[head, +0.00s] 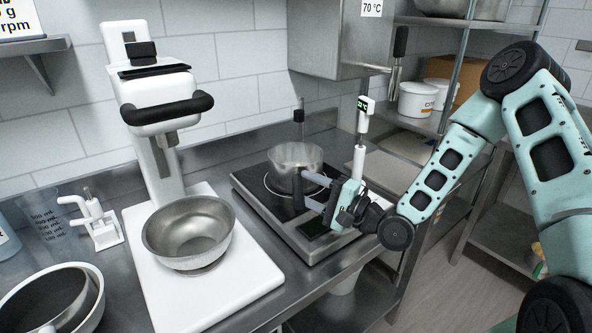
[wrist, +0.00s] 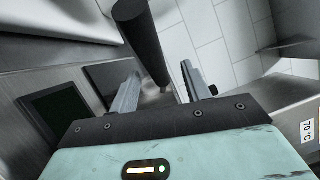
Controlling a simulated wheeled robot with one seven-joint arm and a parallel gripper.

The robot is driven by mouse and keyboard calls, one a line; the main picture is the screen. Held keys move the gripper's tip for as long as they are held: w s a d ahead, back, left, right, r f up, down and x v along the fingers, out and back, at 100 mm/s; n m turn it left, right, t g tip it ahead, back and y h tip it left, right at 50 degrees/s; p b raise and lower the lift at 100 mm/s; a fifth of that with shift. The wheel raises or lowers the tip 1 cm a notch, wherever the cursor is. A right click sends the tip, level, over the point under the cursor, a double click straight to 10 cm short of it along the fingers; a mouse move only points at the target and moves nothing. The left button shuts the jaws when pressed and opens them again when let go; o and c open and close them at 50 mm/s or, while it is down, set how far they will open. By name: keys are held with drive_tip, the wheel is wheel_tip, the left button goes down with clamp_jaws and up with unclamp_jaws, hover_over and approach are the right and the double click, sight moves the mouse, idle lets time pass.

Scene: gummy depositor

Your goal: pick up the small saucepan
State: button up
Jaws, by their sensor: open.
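The small saucepan (head: 296,158) is a metal pan standing on the black hotplate (head: 252,184) in the head view. Its dark handle (head: 298,192) appears to point toward the front, close to my gripper (head: 309,188). My gripper is open, with its two pale fingers apart, at the near right side of the pan. In the wrist view a black bar that looks like the handle (wrist: 142,40) runs down toward the gap between the fingers of my gripper (wrist: 161,75). The pan body is mostly hidden there. I cannot tell whether the fingers touch the handle.
A white mixer stand (head: 160,150) with a metal bowl (head: 188,233) stands left of the hotplate. A thermometer probe (head: 361,140) stands upright just behind my gripper. Another pot (head: 90,290) is at lower left. Shelves with white tubs (head: 417,100) are at right.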

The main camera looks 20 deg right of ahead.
sight(295, 180)
drive_tip(key=p+x, duration=0.2)
drive_tip(key=x, duration=0.2)
drive_tip(key=shift+w, duration=0.1)
drive_tip(key=shift+w+a+f, duration=0.1)
drive_tip(key=shift+w+a, duration=0.3)
drive_tip(key=shift+w, duration=0.15)
clamp_jaws()
